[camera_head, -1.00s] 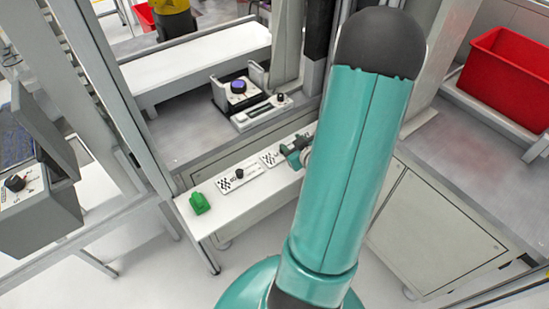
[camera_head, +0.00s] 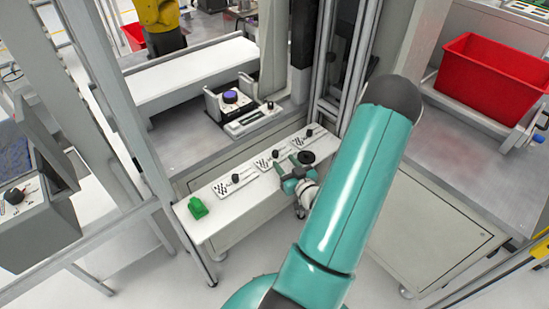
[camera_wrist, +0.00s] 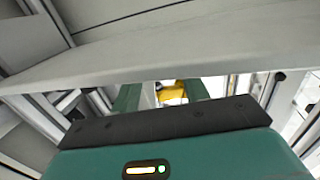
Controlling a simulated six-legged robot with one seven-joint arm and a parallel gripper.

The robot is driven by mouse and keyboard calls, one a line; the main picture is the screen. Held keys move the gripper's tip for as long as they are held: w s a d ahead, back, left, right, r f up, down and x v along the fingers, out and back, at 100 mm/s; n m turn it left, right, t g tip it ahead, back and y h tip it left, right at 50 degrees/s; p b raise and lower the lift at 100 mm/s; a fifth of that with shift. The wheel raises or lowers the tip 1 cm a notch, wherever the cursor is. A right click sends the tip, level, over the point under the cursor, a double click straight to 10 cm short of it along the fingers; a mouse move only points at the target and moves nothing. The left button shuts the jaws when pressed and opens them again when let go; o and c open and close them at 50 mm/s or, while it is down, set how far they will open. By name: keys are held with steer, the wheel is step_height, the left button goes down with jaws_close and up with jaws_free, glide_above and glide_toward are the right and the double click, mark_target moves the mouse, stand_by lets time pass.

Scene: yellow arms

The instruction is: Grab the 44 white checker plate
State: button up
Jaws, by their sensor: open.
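Three white plates with black checker patterns and black knobs lie in a row on a narrow white shelf (camera_head: 222,222): a left plate (camera_head: 226,189), a middle plate (camera_head: 266,163) and a right plate (camera_head: 300,141). Their numbers are too small to read, so I cannot tell which is 44. My gripper (camera_head: 286,164) is open at the shelf's front edge, close to the middle plate. In the wrist view its two green fingers (camera_wrist: 161,92) stand apart, partly hidden behind a pale board, with no plate visible between them.
A green block (camera_head: 197,208) sits at the shelf's left end. A black disc (camera_head: 306,157) is beside my gripper. Behind stands a device with a blue-purple button (camera_head: 231,97). Metal posts flank the shelf. A red bin (camera_head: 492,75) is at the right.

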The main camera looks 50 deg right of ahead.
mark_target(277, 154)
steer(key=x, duration=0.6)
steer(key=shift+w+r, duration=0.25)
steer(key=shift+w, duration=0.15)
steer(key=shift+c, duration=0.3)
jaws_close()
